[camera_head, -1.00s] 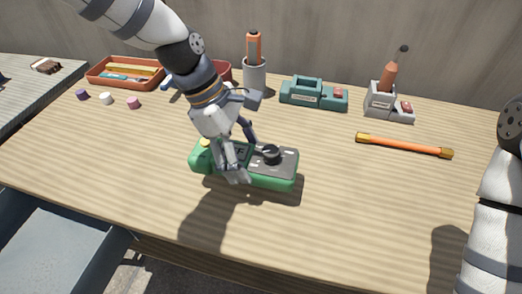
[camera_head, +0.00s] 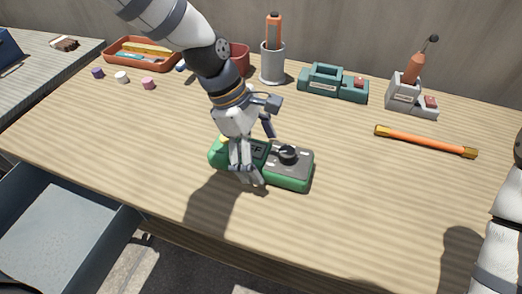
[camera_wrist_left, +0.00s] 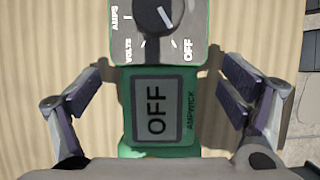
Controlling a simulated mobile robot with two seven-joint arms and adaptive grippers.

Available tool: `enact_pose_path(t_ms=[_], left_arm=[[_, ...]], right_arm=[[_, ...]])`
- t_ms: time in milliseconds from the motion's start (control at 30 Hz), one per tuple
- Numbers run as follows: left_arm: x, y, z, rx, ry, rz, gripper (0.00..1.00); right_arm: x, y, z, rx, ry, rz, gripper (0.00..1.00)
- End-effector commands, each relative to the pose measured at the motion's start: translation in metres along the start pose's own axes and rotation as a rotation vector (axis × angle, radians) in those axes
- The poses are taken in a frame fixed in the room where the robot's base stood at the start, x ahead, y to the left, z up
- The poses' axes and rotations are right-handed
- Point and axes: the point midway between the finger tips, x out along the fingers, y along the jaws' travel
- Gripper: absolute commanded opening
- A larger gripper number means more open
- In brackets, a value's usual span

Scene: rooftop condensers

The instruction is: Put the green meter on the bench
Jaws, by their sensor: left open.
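The green meter (camera_head: 293,170) lies on the wooden bench (camera_head: 360,210), near its front middle. It has a dark face with a black dial and a screen reading OFF. In the left wrist view the meter (camera_wrist_left: 190,88) runs between my fingers, with gaps on both sides. My left gripper (camera_head: 257,150) is open around the meter's screen end, one finger on the near side and one on the far side. It hides part of the meter's face. My right arm shows at the right edge, but its gripper is out of view.
Along the back stand an orange tray (camera_head: 112,60), a grey cup (camera_head: 272,68) with an orange tool, a teal device (camera_head: 320,87) and a grey holder (camera_head: 402,97). An orange rod (camera_head: 425,142) lies at the right. A grey bin (camera_head: 60,230) is at lower left. The bench's front right is clear.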

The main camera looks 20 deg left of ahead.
Motion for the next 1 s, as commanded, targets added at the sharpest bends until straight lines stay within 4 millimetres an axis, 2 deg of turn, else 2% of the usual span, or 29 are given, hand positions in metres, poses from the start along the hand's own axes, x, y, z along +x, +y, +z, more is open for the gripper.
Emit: enact_pose_path(t_ms=[67, 133, 400, 533, 700, 1000], left_arm=[[-0.004, 0.001, 0.001, 0.0, 0.0, 0.002, 0.91], [-0.015, 0.001, 0.002, 0.001, 0.0, 0.007, 0.91], [-0.09, 0.002, 0.003, 0.003, 0.0, 0.014, 0.91], [-0.112, 0.001, 0.002, 0.001, 0.0, 0.007, 0.91], [-0.123, 0.0, 0.001, 0.0, -0.001, 0.0, 0.91], [-0.122, 0.0, 0.001, -0.001, 0.0, -0.001, 0.91]], right_arm=[[0.0, 0.0, 0.0, 0.0, 0.001, 0.0, 0.4], [-0.003, 0.0, -0.002, 0.0, 0.01, 0.0, 0.4], [-0.017, -0.001, -0.013, 0.0, 0.058, -0.002, 0.4], [-0.019, -0.001, -0.014, 0.0, 0.064, -0.003, 0.4], [-0.019, -0.001, -0.014, 0.0, 0.064, -0.003, 0.4], [-0.018, -0.001, -0.014, 0.0, 0.063, -0.003, 0.4]])
